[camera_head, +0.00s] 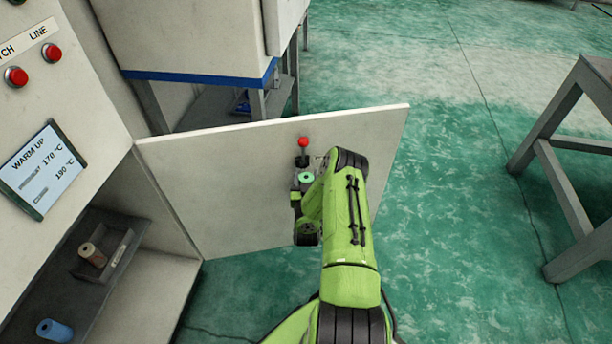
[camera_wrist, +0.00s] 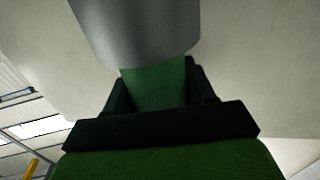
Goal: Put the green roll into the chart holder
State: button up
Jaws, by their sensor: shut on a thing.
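The green roll (camera_head: 306,178) shows its pale green ringed end in the head view, upright beside the door panel. My gripper (camera_head: 298,190) is at the door's face, and its jaws are mostly hidden by my wrist. In the wrist view the dark jaws (camera_wrist: 155,100) are shut on the green roll (camera_wrist: 155,85). A smooth grey rounded body (camera_wrist: 135,30) overlaps the roll's far end there. I cannot tell whether this is the chart holder or whether the roll is inside it. No chart holder is clearly made out in the head view.
The open cabinet door (camera_head: 230,185) stands behind my gripper, with a red ball knob (camera_head: 303,142) just above the roll. A brown roll (camera_head: 92,254) and a blue roll (camera_head: 54,331) are in the cabinet at left. A grey stand (camera_head: 560,185) is at right; green floor between is clear.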

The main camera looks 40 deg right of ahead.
jog(key=shift+f, duration=0.4)
jog(key=o, duration=1.2)
